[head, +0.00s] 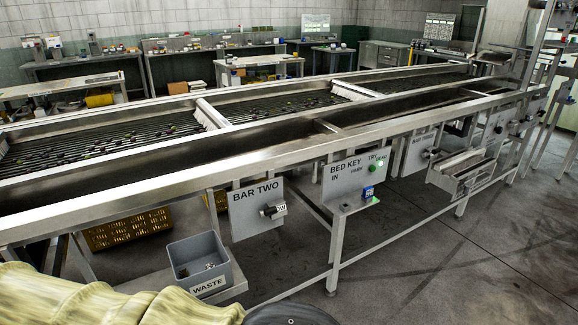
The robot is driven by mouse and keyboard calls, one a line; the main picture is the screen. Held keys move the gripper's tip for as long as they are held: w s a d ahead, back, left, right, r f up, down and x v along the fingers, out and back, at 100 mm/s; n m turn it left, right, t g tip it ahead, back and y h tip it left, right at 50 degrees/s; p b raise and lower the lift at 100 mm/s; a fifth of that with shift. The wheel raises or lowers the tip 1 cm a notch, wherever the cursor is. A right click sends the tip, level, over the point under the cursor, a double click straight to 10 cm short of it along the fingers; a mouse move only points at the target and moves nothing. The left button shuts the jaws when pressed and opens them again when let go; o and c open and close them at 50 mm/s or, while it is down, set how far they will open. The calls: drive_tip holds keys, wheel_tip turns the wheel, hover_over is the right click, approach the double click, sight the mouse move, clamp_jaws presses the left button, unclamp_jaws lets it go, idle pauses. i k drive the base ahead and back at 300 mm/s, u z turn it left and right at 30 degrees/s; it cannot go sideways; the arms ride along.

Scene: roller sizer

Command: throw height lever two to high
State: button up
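The plate marked BAR TWO (253,192) hangs from the front rail of the sizer, left of the picture's middle. A small lever (270,212) with a dark, metallic handle sticks out from the lower right of this plate. A small light tag (281,208) with unreadable marks sits at its right. The lever's exact setting is too small to tell. My gripper is not in view.
A grey WASTE bin (199,262) stands on a low shelf left of the plate. The BED KEY panel (355,177), with a green light and a blue item on its ledge, is to the right. A yellow crate (128,230) sits under the sizer. Floor at lower right is clear.

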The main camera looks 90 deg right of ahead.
sight(273, 210)
drive_tip(key=z, duration=2.7)
drive_tip(key=k, duration=1.05)
drive_tip(key=u, duration=0.95)
drive_tip(key=i, duration=1.4)
drive_tip(key=z, duration=0.75)
